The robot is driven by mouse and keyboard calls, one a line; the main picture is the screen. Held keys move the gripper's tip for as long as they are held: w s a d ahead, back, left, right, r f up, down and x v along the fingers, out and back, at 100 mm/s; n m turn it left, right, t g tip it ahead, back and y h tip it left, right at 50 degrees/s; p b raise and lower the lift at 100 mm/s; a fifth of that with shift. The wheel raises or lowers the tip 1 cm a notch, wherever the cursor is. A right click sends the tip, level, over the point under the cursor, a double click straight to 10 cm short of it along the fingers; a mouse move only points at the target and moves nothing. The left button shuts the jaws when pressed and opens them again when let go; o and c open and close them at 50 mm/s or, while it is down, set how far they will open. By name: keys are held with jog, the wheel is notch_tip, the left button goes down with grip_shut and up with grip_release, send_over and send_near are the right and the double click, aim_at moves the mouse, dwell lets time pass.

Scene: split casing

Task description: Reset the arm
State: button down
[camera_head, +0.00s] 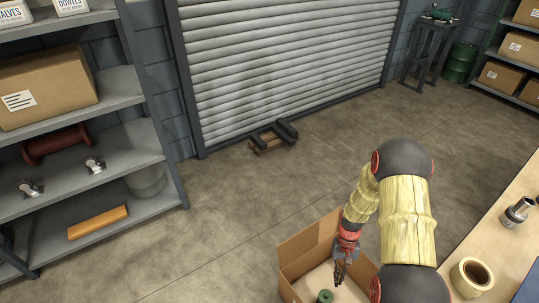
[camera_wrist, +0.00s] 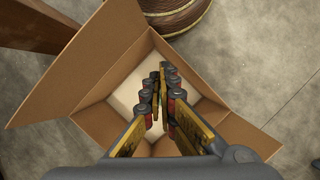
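My arm reaches down from the right in the head view, bent at the elbow. My gripper (camera_head: 340,273) points down over an open cardboard box (camera_head: 299,245) on the floor. In the wrist view, the fingers of my gripper (camera_wrist: 162,76) point at the pale inside of the box (camera_wrist: 93,68). A narrow gap shows between the fingers, and I see nothing held in it. The fingers hide part of the box's inside. A small green round thing (camera_head: 325,296) shows low in the box in the head view.
A worktop (camera_head: 490,235) with a tape roll (camera_head: 472,276) and a metal fitting (camera_head: 517,212) stands close to my arm on the right. Shelves (camera_head: 95,200) stand at the left. A low dark object (camera_head: 273,137) lies by the shutter (camera_head: 285,70). The floor between is clear.

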jog(key=s+a+r+t, duration=0.2)
jog(key=s+r, duration=0.3)
jog(key=r, duration=1.2)
jog(key=s+a+r+n+t+p, duration=0.1)
jog(key=s+r+t, duration=0.3)
jog(key=r, duration=1.3)
jog(key=s+a+r+t+p, duration=0.1)
jog(key=s+a+r+t, duration=0.3)
jog(key=r, duration=1.3)
jog(key=shift+s+r+n+h, duration=0.2)
jog(key=shift+s+n+h, duration=0.15)
jog(key=shift+s, duration=0.5)
